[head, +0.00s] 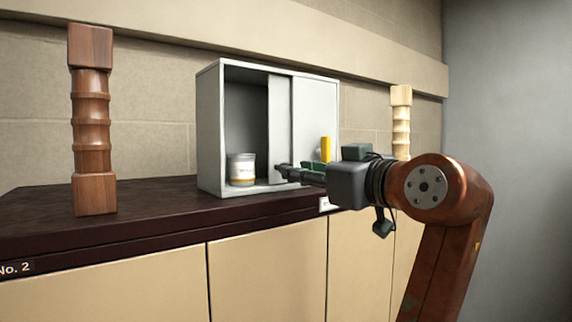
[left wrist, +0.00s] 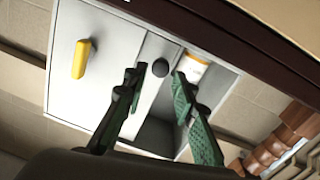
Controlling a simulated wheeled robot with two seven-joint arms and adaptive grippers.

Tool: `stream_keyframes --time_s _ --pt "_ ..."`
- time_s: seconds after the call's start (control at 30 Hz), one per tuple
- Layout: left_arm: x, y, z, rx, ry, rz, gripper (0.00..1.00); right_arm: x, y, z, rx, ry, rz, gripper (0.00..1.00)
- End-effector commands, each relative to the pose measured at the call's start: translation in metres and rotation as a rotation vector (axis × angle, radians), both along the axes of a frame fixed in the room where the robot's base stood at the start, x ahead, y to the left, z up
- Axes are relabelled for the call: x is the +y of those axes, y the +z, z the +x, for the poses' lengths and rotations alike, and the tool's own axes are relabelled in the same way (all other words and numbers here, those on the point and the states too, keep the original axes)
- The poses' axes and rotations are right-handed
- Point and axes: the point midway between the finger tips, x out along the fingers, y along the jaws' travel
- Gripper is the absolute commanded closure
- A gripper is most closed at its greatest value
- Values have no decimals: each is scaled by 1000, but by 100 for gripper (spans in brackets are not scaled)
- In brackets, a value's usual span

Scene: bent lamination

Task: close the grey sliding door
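The grey sliding door (head: 279,125) shows as a narrow upright strip in the cabinet front, beside the dark opening on its left. The left wrist view shows this strip (left wrist: 152,50) with a dark round knob (left wrist: 160,68). My left gripper (head: 284,171) is at the lower part of the door in the head view. In the left wrist view my left gripper (left wrist: 158,74) is open, its green-padded fingers apart on either side of the knob. I cannot tell whether they touch it. My right gripper is not in view.
A white jar (head: 242,169) stands inside the open left part of the cabinet (head: 208,130). A panel with a yellow handle (head: 326,149) covers the right part. A dark wooden post (head: 92,120) and a pale post (head: 401,120) stand either side on the dark counter (head: 150,212).

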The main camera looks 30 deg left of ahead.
Motion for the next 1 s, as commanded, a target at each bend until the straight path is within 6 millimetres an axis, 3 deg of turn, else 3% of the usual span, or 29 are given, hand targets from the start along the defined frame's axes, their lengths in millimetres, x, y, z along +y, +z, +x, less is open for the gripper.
stream_keyframes --time_s 0.3,0.7,1.0 --pt "40 2 20 2 -2 1 75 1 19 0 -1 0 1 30" --pt "47 1 23 2 -2 3 76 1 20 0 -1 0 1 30" --pt "46 1 23 2 -2 3 96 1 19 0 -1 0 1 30"
